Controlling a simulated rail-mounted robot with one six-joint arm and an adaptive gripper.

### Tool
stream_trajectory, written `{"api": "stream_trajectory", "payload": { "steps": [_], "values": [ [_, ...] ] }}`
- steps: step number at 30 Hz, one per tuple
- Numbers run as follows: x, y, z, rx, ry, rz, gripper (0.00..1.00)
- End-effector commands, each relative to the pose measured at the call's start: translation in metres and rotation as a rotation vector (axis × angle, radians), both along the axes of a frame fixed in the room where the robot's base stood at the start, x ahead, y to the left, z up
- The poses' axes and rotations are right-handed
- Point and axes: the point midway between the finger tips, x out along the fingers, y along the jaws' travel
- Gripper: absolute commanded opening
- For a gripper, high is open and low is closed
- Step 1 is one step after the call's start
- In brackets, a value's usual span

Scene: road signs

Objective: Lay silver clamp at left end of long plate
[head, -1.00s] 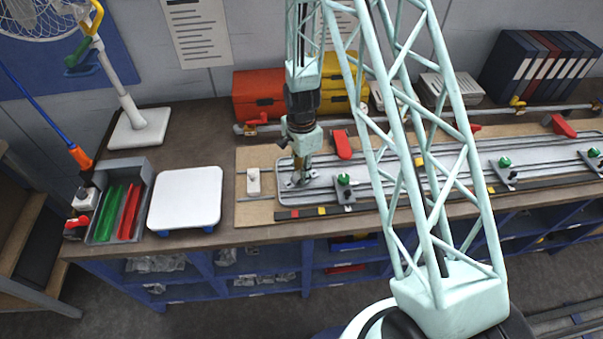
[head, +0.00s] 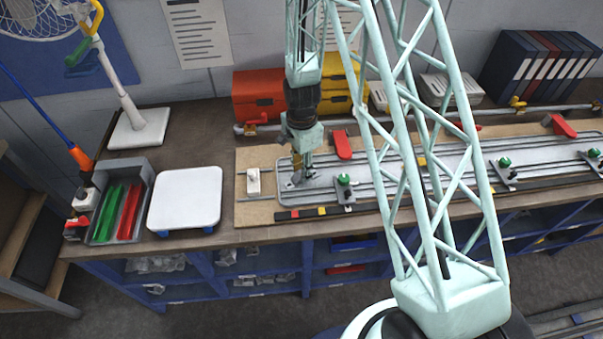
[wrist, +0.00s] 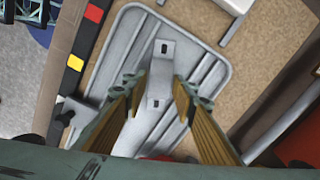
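The silver clamp (wrist: 160,80) is a flat bar with dark holes, lying on the left end of the long plate (wrist: 195,60) in the wrist view. In the head view it shows as a small grey piece (head: 294,184) under my gripper, on the plate (head: 380,180). My gripper (wrist: 160,84) is open, with one finger on each side of the clamp and visible gaps between. In the head view my gripper (head: 300,172) points down just above the plate's left end.
A clamp with a green knob (head: 344,187) stands right of my gripper on the plate. A red handle (head: 342,145) is behind it. A white block (head: 254,182) lies to the left on the board. A white scale (head: 186,198) and a grey tray (head: 119,208) stand farther left.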

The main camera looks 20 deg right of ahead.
Motion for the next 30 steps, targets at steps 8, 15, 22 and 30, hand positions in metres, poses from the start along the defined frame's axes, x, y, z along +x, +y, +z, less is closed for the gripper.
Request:
{"api": "stream_trajectory", "payload": {
  "steps": [8, 15, 22, 30],
  "values": [
    [0.001, 0.000, 0.024, 0.000, -0.002, 0.000, 0.25],
    [0.000, 0.000, 0.044, 0.000, -0.001, 0.000, 0.25],
    [0.000, 0.000, 0.064, 0.000, -0.001, 0.000, 0.25],
    [0.001, 0.000, 0.087, 0.000, -0.002, 0.000, 0.25]
  ]
}}
